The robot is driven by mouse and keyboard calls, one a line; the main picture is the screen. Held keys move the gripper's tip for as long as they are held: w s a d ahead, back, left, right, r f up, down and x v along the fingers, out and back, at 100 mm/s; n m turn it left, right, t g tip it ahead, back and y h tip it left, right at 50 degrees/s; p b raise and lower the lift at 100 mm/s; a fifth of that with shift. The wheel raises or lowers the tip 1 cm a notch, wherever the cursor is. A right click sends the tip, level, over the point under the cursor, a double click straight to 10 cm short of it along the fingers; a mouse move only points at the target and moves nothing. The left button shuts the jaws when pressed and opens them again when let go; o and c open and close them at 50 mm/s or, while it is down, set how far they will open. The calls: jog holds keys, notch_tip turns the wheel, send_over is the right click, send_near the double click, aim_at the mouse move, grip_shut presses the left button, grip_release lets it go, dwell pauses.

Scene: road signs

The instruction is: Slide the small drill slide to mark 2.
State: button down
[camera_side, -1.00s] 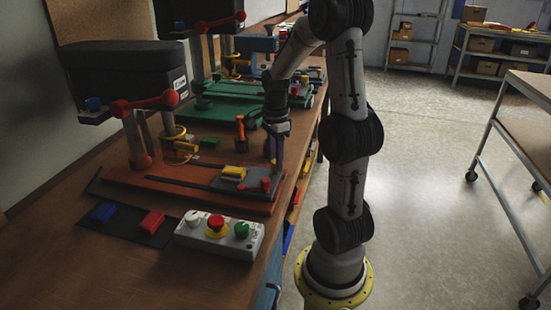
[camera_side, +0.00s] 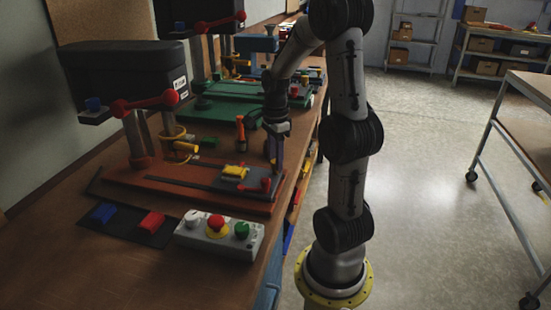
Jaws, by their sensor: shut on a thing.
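The drill slide is a grey plate (camera_side: 249,180) on the orange-red base (camera_side: 200,196) of the front drill press. A yellow block (camera_side: 235,171) sits on it, and a red handle (camera_side: 266,184) stands at its right end. My gripper (camera_side: 277,168) points down at that right end, its fingers shut at the handle. The fingers partly hide what they hold. A dark rail strip runs left from the slide along the base. I cannot read any mark numbers.
A control box (camera_side: 219,236) with white, red and green buttons stands in front of the base. A dark mat (camera_side: 127,223) with blue and red blocks lies left of it. A second press on a green base (camera_side: 225,107) stands behind, with a small orange post (camera_side: 241,131) between.

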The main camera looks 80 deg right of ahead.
jog(key=w, duration=1.5)
jog(key=shift+r, duration=0.1)
jog(key=c, duration=0.5)
grip_release()
notch_tip(320, 180, up, 14)
jog(key=shift+f, duration=0.1)
jog(key=shift+c, duration=0.3)
